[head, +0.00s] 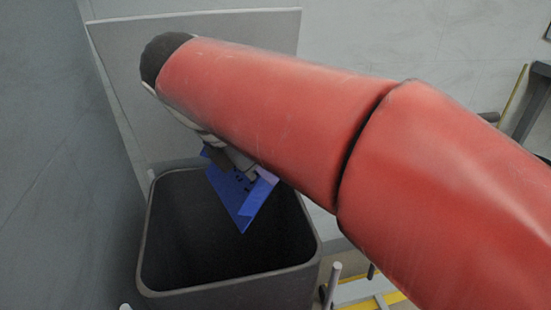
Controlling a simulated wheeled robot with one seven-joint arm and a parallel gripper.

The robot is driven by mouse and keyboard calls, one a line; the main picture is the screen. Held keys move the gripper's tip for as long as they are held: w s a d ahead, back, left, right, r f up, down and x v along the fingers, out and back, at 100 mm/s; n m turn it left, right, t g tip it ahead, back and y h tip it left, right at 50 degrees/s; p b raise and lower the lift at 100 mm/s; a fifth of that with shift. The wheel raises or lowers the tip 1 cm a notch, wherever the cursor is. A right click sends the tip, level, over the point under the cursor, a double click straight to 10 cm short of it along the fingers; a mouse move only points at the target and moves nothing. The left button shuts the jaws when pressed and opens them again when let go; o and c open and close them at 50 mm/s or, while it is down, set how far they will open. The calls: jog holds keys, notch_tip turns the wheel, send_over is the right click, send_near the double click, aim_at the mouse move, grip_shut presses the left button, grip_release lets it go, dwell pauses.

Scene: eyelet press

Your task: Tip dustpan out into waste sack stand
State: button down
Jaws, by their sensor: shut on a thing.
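A blue dustpan (238,199) shows below my red arm in the head view. It is tilted steeply, with one corner pointing down over the open mouth of a dark bin-like container, which I take as the waste sack stand (146,240). My gripper (240,168) is mostly hidden behind my arm and is shut on the dustpan's upper end. A few small dark marks or bits show on the dustpan; I cannot tell which they are. The inside of the sack stand is dark, and I cannot see its contents.
A grey panel (115,75) stands behind the sack stand, and a dark grey wall (50,180) runs close along its left. Light metal posts (332,280) stand near its front right. Yellow-edged floor markings or a frame (385,300) show at the lower right.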

jog(key=shift+s+a+r+t+h, duration=0.2)
jog(key=shift+s+a+t+h, duration=0.3)
jog(key=shift+a+h, duration=0.25)
jog(key=shift+s+a+r+t+h, duration=0.2)
jog(key=shift+s+a+t+h, duration=0.3)
jog(key=shift+a, duration=0.3)
jog(key=shift+w, duration=0.1)
jog(key=shift+w+d+g+y, duration=0.2)
jog(key=shift+d+g+y, duration=0.1)
jog(key=shift+d, duration=0.1)
jog(key=w+d+f+g+y, duration=0.3)
jog(key=w+d+g+y, duration=0.2)
jog(key=d+y, duration=0.4)
jog(key=shift+w+d+g+y, duration=0.15)
jog(key=shift+w+g+y, duration=0.1)
jog(key=shift+g+y, duration=0.7)
jog(key=shift+s+f, duration=0.1)
